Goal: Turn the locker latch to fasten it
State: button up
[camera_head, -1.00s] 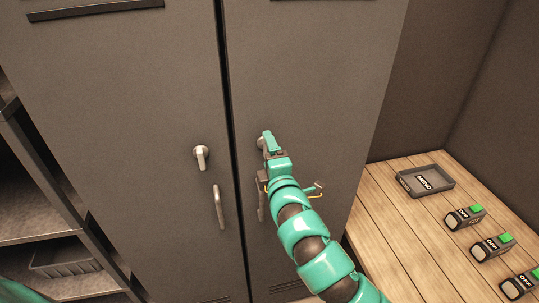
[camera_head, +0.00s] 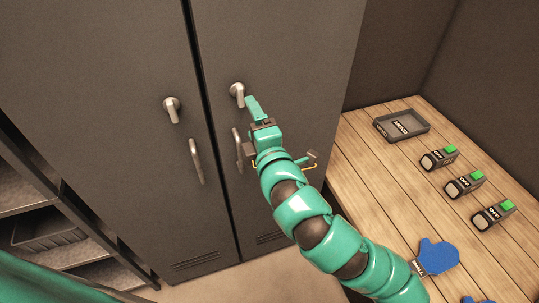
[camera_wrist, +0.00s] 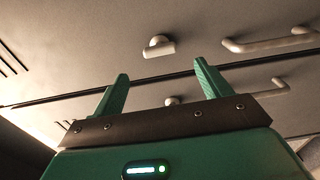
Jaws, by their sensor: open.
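The grey locker has two doors, each with a small lever latch above a bar handle. The right door's latch (camera_head: 238,92) has its lever pointing down, slightly to the right. The left door's latch (camera_head: 172,108) also points down. My gripper (camera_head: 253,104) is open and empty, just below and to the right of the right latch; whether it touches cannot be told. In the wrist view my gripper (camera_wrist: 161,68) has its fingers spread, with one latch (camera_wrist: 157,46) beyond the tips and the other latch (camera_wrist: 172,101) partly hidden between the fingers.
The right door's handle (camera_head: 238,149) is close to my gripper, and the left handle (camera_head: 196,160) is beside it. On the right, a wooden bench (camera_head: 400,200) holds a tray (camera_head: 408,123), several boxes with green switches (camera_head: 464,184) and a blue glove (camera_head: 437,256). A shelf (camera_head: 30,190) stands at left.

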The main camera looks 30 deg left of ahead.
jog(key=p+v, duration=0.9)
jog(key=p, duration=0.7)
jog(key=shift+s+d, duration=0.2)
jog(key=shift+s, duration=0.05)
dwell(0.4)
